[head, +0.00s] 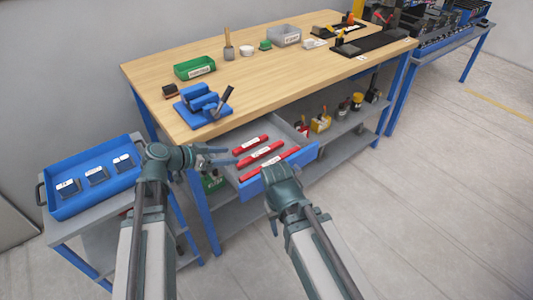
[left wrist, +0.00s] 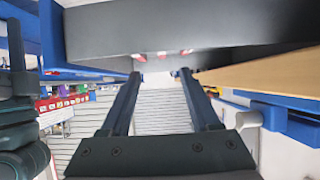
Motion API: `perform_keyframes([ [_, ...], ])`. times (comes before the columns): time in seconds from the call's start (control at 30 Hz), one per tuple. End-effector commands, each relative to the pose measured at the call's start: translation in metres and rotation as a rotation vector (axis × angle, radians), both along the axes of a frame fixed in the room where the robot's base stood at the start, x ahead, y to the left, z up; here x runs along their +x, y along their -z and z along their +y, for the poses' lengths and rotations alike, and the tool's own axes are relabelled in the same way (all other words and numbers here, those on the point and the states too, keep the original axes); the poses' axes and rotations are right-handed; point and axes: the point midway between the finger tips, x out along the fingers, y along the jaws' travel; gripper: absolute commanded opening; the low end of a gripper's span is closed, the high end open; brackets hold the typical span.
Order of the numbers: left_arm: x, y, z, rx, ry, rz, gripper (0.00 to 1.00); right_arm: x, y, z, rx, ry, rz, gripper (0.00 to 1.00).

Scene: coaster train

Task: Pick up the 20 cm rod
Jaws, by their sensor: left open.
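Three red rods with white labels lie side by side in the open drawer (head: 309,154): a short rod (head: 236,152), a middle rod (head: 247,160) and a longer rod (head: 247,175) nearest the drawer front. The labels are too small to read, so I cannot tell which is the 20 cm one. My left gripper (head: 226,156) is open and empty at the drawer's left side, close to the rods. In the left wrist view its two fingers (left wrist: 158,74) are spread apart, with small red bits above their tips. My right arm's wrist is over the drawer front; its jaws are hidden.
A wooden workbench (head: 290,75) stands above the drawer, with a blue vise (head: 200,103) and a green bin (head: 194,67) on it. A blue tray (head: 97,201) sits on a side table at left. The floor at right is clear.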

Motion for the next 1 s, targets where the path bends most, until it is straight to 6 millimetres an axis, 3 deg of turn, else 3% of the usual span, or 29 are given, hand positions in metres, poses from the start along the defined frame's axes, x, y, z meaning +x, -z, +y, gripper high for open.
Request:
perform_keyframes([
  [0.17,0.005,0.006,-0.006,0.000,0.002,0.000,0.62,0.000,0.006,0.000,0.000,0.000,0.000,0.50],
  [0.6,0.042,0.041,-0.057,0.000,0.002,0.001,0.62,0.000,0.040,0.000,0.000,0.000,0.000,0.50],
  [1.0,0.049,0.045,-0.065,0.000,0.000,0.002,0.62,0.000,0.044,0.000,0.000,0.000,0.000,0.50],
])
